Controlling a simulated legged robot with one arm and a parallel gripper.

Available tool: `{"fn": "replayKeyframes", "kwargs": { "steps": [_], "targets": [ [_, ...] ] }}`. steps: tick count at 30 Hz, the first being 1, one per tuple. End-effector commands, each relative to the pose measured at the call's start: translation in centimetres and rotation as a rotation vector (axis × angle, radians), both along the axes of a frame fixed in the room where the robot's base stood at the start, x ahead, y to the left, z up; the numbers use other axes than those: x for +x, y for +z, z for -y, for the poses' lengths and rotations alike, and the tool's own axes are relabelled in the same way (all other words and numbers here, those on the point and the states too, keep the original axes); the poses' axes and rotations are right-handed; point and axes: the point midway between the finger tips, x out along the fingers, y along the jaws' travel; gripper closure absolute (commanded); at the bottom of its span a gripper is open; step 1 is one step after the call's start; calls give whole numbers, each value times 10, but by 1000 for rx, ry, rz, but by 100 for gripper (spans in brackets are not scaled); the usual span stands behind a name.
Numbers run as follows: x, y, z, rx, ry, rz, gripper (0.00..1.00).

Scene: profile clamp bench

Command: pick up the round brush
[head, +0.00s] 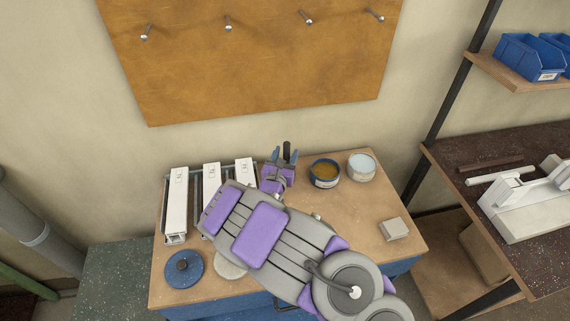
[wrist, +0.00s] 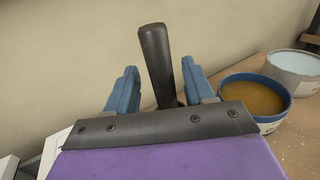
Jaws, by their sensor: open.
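A dark, upright handle, which looks like that of the round brush (head: 287,147), stands at the back of the wooden bench. It also shows in the wrist view (wrist: 157,55), leaning slightly. Its lower end is hidden behind my gripper, so I cannot see the bristles. My gripper (head: 285,157) is open, its blue fingers on either side of the handle. In the wrist view, gaps show between the handle and both fingers of my gripper (wrist: 159,75), with the right finger nearer.
A blue-rimmed tub of brown stuff (head: 325,170) stands close right of my gripper, beside a white tub (head: 362,168). White profiles (head: 177,205) lie on the left. A blue lid (head: 184,270) is at front left, a grey block (head: 394,229) on the right. The wall is close behind.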

Motion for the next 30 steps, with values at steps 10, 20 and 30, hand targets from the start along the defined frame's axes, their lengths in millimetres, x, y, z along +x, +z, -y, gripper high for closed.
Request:
{"fn": "replayKeyframes", "kwargs": {
  "steps": [10, 20, 30],
  "targets": [
    [3, 0, -2, -2, 0, 0, 54],
    [3, 0, -1, -2, 0, 0, 85],
    [3, 0, 0, -2, 0, 0, 100]
  ]
}}
